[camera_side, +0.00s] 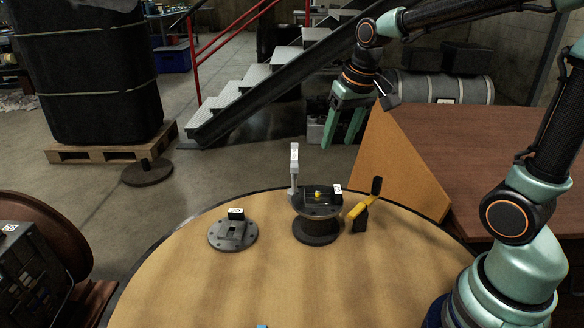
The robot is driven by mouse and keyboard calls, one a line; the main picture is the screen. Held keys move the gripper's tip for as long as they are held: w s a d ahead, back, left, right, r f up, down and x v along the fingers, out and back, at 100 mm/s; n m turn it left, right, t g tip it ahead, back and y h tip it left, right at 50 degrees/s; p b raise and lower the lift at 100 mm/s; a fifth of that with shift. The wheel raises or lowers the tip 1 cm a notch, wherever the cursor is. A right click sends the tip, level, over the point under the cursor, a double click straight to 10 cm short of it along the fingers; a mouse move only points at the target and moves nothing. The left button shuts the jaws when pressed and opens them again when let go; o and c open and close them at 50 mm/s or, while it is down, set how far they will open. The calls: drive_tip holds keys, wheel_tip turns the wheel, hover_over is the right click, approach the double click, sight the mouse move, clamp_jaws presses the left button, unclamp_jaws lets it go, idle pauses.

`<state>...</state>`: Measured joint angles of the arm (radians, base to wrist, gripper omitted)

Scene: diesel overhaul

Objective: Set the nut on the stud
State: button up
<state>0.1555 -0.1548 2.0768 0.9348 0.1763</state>
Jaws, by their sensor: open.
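My gripper (341,143) hangs above and behind the round table, its two green fingers apart and pointing down with nothing between them. Below it, a dark flanged spool (317,228) stands upright on the table. A dark block (319,206) with a white tag sits on its top, with a small yellow piece on it (318,194). A grey upright post (294,172) with a pale tagged head stands at the spool's left. A flat grey flange (232,236) with bolt holes lies to the left, bearing a small dark tagged block (236,214). I cannot tell which pieces are the nut and the stud.
A yellow piece with a dark-gripped handle (364,208) stands right of the spool. A slanted wooden panel (400,165) and brown table (490,150) lie at right. A dark tagged case (30,270) is at lower left. The front of the round table (290,285) is mostly clear.

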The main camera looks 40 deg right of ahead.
sight(318, 191)
drive_tip(key=w+d+f+m+g, duration=0.2)
drive_tip(key=w+d+f+m, duration=0.15)
drive_tip(key=d+f, duration=0.3)
drive_tip(key=w+d+f+m+g, duration=0.1)
drive_tip(key=w+d+f+m, duration=0.1)
drive_tip(key=w+d+f, duration=0.45)
drive_tip(key=shift+y, duration=0.3)
drive_tip(key=shift+s+a+f, duration=0.25)
drive_tip(key=shift+s+f, duration=0.15)
drive_tip(key=shift+f, duration=1.35)
drive_tip(key=shift+s+a+f, duration=0.25)
drive_tip(key=shift+s+f, duration=0.1)
drive_tip(key=shift+f, duration=1.35)
drive_tip(key=shift+s+a+f, duration=0.25)
drive_tip(key=shift+s+f, duration=0.15)
drive_tip(key=shift+f, duration=1.35)
clamp_jaws()
drive_tip(key=s+a+r, duration=0.2)
drive_tip(key=a+r, duration=0.5)
drive_tip(key=r, duration=0.3)
drive_tip(key=s+a+r, duration=0.3)
drive_tip(key=a+r, duration=0.4)
drive_tip(key=r, duration=0.3)
drive_tip(key=shift+w+d+f, duration=0.1)
drive_tip(key=shift+f, duration=1.7)
drive_tip(key=shift+w+f, duration=0.1)
drive_tip(key=shift+f, duration=1.7)
